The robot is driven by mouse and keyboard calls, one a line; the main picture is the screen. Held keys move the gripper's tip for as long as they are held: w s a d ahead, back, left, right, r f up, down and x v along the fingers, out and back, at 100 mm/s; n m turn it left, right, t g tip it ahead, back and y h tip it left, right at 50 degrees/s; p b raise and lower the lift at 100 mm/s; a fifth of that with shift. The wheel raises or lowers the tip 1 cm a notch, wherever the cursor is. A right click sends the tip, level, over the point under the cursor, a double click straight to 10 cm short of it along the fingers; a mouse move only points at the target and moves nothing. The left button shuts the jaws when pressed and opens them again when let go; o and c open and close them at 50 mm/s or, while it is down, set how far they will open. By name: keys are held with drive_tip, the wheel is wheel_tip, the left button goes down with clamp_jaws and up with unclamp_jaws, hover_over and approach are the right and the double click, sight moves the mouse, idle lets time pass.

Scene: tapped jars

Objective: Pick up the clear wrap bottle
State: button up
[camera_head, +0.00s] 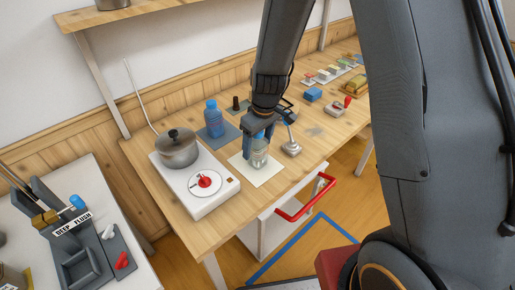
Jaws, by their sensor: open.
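The clear wrap bottle (260,153) stands upright on a pale square mat (268,173) near the front edge of the wooden workbench. My gripper (258,145) is open and pointed down at the bottle. Its blue-grey fingers are at the bottle's upper part, with one finger showing on the left side. The bottle's top is hidden by my gripper, and I cannot tell whether the fingers touch it.
A blue bottle (214,122) on a dark mat stands behind left. A metal pot (177,149) sits on a white hotplate (205,200) at left. A grey metal fixture (291,148) is close on the right. A red drawer handle (306,200) projects in front.

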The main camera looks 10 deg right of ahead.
drive_tip(key=shift+f, duration=0.15)
drive_tip(key=c, duration=1.3)
drive_tip(key=shift+c, duration=0.2)
